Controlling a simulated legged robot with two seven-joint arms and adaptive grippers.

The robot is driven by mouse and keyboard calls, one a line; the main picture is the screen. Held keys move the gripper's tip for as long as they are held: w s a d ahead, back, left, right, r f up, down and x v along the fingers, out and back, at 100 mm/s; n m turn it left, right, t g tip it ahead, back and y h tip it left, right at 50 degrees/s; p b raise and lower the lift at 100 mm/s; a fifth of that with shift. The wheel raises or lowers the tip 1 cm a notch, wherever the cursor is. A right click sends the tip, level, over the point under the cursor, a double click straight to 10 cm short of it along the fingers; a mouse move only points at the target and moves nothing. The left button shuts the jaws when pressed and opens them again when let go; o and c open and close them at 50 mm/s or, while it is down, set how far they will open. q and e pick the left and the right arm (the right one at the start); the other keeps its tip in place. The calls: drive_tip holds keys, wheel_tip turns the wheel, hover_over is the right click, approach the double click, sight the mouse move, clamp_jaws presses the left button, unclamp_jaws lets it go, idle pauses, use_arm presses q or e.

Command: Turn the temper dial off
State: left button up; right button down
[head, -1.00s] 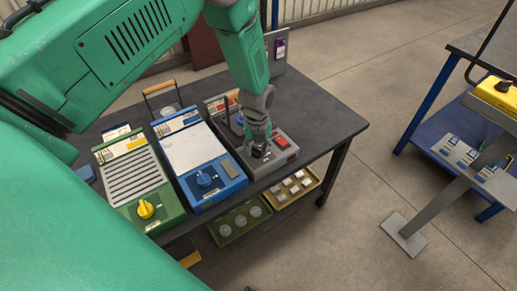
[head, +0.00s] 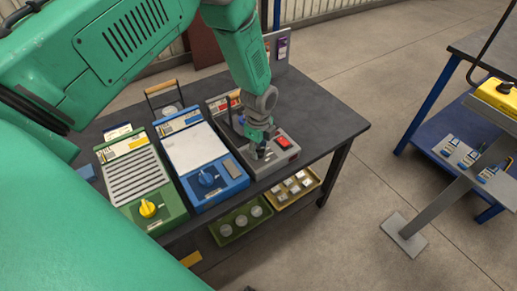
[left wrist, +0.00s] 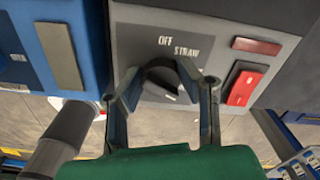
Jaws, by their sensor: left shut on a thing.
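The temper dial (left wrist: 172,80) is a black knob on the front of a grey unit (left wrist: 130,40), the rightmost of three units on the table. Its face carries the printed words OFF and STRAW above the knob. My left gripper (left wrist: 165,88) is shut on the dial, with one finger on each side; it also shows over the grey unit in the head view (head: 258,153). The fingers partly hide the knob, and I cannot tell its exact setting. A red switch (left wrist: 244,88) sits right of the dial. My right gripper is not in view.
A blue unit (head: 190,147) with a blue dial (head: 207,178) stands left of the grey one, then a green unit (head: 135,172) with a yellow dial (head: 148,207). Trays (head: 240,220) sit on the shelf below. The tabletop's right end (head: 325,122) is clear.

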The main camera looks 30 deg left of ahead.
use_arm(q)
drive_tip(key=n, duration=0.5)
drive_tip(key=shift+d+n, duration=0.25)
drive_tip(key=shift+n, duration=0.05)
drive_tip(key=n, duration=0.6)
drive_tip(key=shift+w, duration=0.1)
drive_tip(key=n, duration=0.5)
drive_tip(key=shift+w+r+n, duration=0.1)
drive_tip(key=shift+w+n, duration=0.05)
drive_tip(key=shift+n, duration=0.15)
drive_tip(key=n, duration=0.5)
drive_tip(key=shift+w+a+r+n, duration=0.1)
drive_tip(key=shift+n, duration=0.2)
drive_tip(key=o, duration=1.1)
drive_tip(key=shift+o, duration=0.2)
